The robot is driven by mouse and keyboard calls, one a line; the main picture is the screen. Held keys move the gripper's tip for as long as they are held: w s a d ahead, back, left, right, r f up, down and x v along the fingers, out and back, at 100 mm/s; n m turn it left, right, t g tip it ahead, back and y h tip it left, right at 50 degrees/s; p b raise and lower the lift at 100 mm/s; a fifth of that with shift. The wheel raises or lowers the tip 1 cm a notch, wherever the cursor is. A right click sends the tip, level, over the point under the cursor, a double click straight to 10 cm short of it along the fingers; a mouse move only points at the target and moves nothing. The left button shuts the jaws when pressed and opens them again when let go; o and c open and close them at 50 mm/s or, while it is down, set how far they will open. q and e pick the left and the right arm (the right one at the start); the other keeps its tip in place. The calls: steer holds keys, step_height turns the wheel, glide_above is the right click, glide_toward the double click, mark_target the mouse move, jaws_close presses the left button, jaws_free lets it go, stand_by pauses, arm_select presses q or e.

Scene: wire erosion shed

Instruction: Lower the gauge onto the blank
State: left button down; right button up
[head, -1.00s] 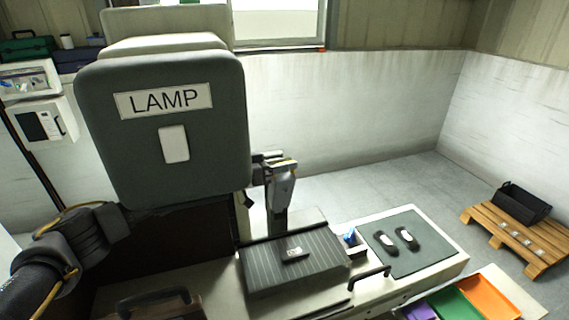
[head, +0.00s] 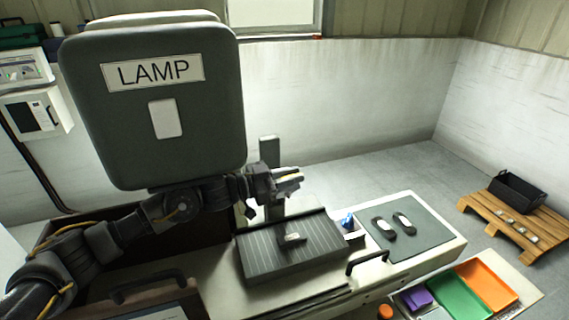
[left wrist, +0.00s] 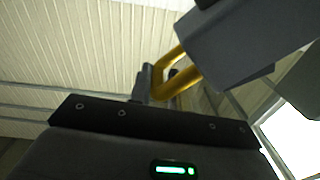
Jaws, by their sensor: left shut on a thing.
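A grey upright column (head: 269,152) stands behind that block. My left gripper (head: 285,181) is in front of the column, above and behind the blank and apart from it. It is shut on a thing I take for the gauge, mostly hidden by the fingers. In the left wrist view a grey block (left wrist: 245,40) with yellow bars (left wrist: 172,78) shows above my dark gripper body. My right gripper is not in view.
A large lamp head (head: 152,108) hangs over my left forearm. Right of the block are a small box with blue contents (head: 350,228) and a dark mat (head: 420,237) with two dark oval items. Coloured trays (head: 458,297) lie in front. A pallet (head: 515,222) stands on the floor.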

arm_select(q)
steer(key=shift+s+d+f, duration=0.1)
steer(key=shift+s+f, duration=0.15)
steer(key=c, duration=1.5)
jaws_free()
steer(key=shift+o, duration=0.2)
steer(key=shift+w, duration=0.1)
